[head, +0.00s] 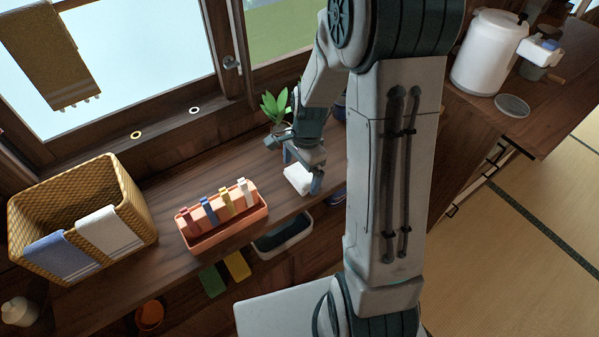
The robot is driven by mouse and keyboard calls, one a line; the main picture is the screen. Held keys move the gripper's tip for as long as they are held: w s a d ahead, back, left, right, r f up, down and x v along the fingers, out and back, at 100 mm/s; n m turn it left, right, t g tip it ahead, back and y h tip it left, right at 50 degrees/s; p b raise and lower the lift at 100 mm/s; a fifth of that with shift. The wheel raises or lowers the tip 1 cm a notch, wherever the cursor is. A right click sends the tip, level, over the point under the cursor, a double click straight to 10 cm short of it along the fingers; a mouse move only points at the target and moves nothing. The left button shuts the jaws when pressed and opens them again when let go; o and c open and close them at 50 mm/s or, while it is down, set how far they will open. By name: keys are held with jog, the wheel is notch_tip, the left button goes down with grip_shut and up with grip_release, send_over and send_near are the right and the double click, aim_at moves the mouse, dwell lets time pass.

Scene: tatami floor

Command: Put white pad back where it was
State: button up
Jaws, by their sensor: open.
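A small white pad (297,179) lies on the wooden shelf below the window, just right of the orange rack. My gripper (303,174) is over it, pointing down, with its jaws open. One dark finger shows at the pad's right side. The gripper hides part of the pad, and I cannot tell whether the fingers touch it.
An orange rack (225,236) with several coloured clips stands left of the pad. A wicker basket (130,191) with cloths over its rim is farther left. A green plant (274,106) stands close behind my gripper. A white canister (487,52) is at the right.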

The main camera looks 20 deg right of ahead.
aim_at(305, 171)
notch_tip(305, 171, up, 10)
jog(key=d, duration=0.1)
jog(key=s+r+n+t, duration=0.1)
jog(key=s+r+n, duration=0.3)
jog(key=s+n, duration=0.3)
jog(key=s+a+r+n+t+h, duration=0.1)
jog(key=s+r+n+t, duration=0.1)
jog(key=s+r+n, duration=0.2)
jog(key=shift+s+a+n, duration=0.15)
jog(key=shift+s+n, duration=1.3)
jog(key=shift+n, duration=0.15)
